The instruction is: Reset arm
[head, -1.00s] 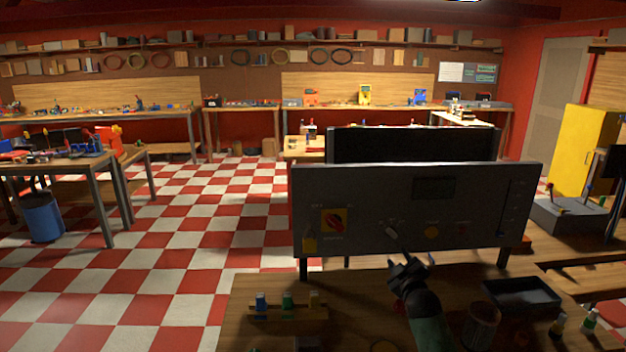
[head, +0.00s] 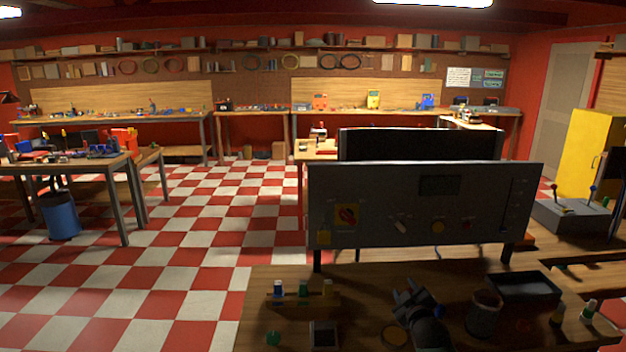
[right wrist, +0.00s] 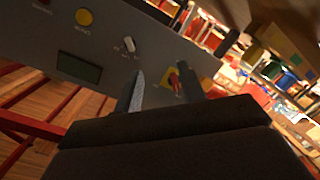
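My right gripper (head: 416,291) is above the wooden bench in front of the grey control panel (head: 380,188), apart from it. In the right wrist view its two fingers (right wrist: 165,92) are spread with nothing between them. The panel has a red rotary switch on a yellow plate (head: 346,215), a pale toggle lever (head: 402,226), a yellow button (head: 438,227) and a dark display (head: 440,185). The lever also shows in the right wrist view (right wrist: 130,43), as does the yellow button (right wrist: 84,17). My left gripper is in neither view.
On the bench are a rack of small bottles (head: 303,291), a dark cup (head: 485,312), a black tray (head: 523,287) and small bottles (head: 588,311) at right.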

